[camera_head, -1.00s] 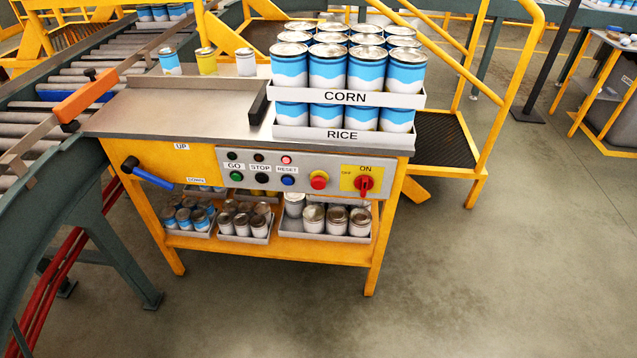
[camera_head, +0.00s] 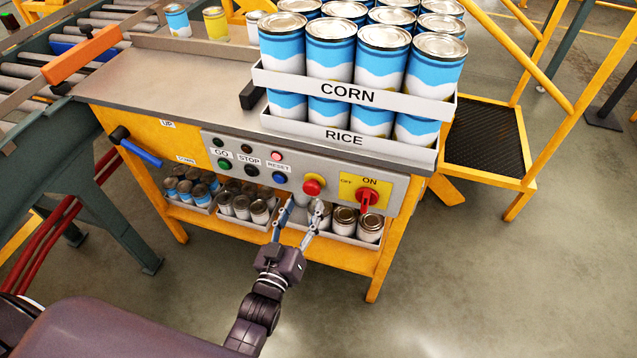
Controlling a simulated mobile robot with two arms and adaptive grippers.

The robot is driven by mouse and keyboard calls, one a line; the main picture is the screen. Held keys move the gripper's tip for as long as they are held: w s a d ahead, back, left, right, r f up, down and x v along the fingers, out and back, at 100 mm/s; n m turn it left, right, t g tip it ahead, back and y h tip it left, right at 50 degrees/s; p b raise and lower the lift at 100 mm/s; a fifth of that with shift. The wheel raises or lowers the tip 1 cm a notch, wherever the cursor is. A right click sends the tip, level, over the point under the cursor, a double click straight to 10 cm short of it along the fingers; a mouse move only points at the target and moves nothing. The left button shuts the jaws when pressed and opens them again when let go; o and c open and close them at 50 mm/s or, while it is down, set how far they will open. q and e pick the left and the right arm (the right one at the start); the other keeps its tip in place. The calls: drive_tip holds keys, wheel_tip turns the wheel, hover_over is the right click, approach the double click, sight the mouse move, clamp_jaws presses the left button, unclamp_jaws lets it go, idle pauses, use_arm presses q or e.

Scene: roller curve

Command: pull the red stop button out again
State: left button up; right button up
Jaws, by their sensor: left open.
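The red stop button (camera_head: 313,187) is a round red knob on a yellow collar, on the grey control panel (camera_head: 225,169) at the front of the yellow workbench. It sits between the blue RESET button (camera_head: 280,178) and the red ON/OFF switch (camera_head: 367,199). I cannot tell how far in it is pressed. My left gripper (camera_head: 301,207) is open and empty, with its two fingers pointing up at the panel just below the red button. It appears apart from the button. My right gripper is not in view.
Trays of cans marked CORN (camera_head: 348,94) and RICE (camera_head: 345,139) stand on the bench above the panel. Small cans (camera_head: 345,219) fill the lower shelf behind my fingers. A blue-handled lever (camera_head: 140,153) sticks out at the left.

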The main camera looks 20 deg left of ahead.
sight(310, 192)
use_arm(q)
drive_tip(key=shift+w+r, duration=0.1)
drive_tip(key=shift+w, duration=1)
drive_tip(key=w, duration=0.3)
drive_tip(key=shift+w+d+f, duration=0.1)
drive_tip(key=shift+w+f, duration=0.1)
drive_tip(key=shift+w, duration=0.7)
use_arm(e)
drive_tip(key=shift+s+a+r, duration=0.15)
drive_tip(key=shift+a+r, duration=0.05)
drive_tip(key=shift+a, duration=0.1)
use_arm(q)
drive_tip(key=shift+c, duration=0.4)
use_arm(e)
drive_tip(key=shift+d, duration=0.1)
